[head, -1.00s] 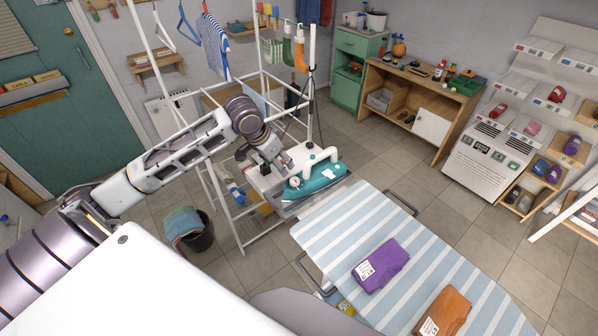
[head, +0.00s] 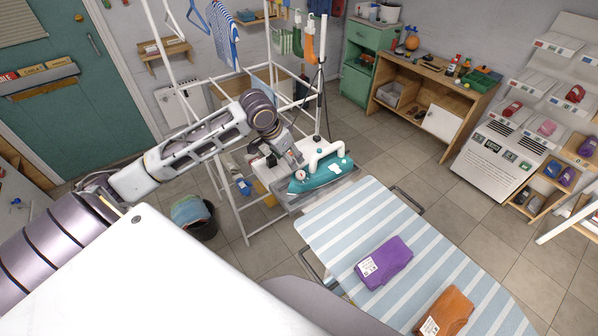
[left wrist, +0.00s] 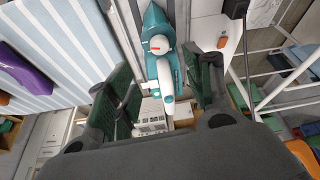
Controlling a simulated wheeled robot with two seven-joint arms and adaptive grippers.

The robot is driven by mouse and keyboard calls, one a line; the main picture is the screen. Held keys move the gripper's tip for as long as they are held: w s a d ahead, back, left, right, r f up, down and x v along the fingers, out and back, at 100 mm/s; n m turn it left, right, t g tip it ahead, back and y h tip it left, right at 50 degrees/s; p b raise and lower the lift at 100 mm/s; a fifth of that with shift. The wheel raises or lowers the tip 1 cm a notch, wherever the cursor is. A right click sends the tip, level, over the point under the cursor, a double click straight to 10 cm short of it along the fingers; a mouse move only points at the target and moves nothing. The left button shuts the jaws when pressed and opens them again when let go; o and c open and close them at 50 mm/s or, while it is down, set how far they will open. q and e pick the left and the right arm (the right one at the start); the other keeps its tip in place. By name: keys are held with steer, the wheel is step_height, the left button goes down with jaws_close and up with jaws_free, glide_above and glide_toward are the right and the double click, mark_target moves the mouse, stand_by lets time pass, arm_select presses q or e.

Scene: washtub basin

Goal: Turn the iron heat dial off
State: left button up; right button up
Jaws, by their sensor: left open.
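A teal iron (head: 318,180) with a white handle rests on a stand at the far left end of the striped ironing board (head: 345,229). In the left wrist view the iron (left wrist: 156,20) lies ahead, between my fingers. Its pale round dial (left wrist: 161,45) has a red mark and faces the camera. My right gripper is out of view.
A purple folded cloth (head: 385,262) and an orange one (head: 444,312) lie on the board. A white drying rack (head: 232,205) stands around my left arm, with hanging clothes above. A dark bucket (head: 205,228) is on the floor. Open tiled floor lies right of the board.

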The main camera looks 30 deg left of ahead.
mark_target(300, 174)
arm_select(q)
steer(key=p+x, duration=0.1)
steer(key=x, duration=1)
steer(key=shift+w+f, duration=0.25)
steer(key=shift+f, duration=0.1)
steer(key=shift+c, duration=0.2)
steer(key=c, duration=1)
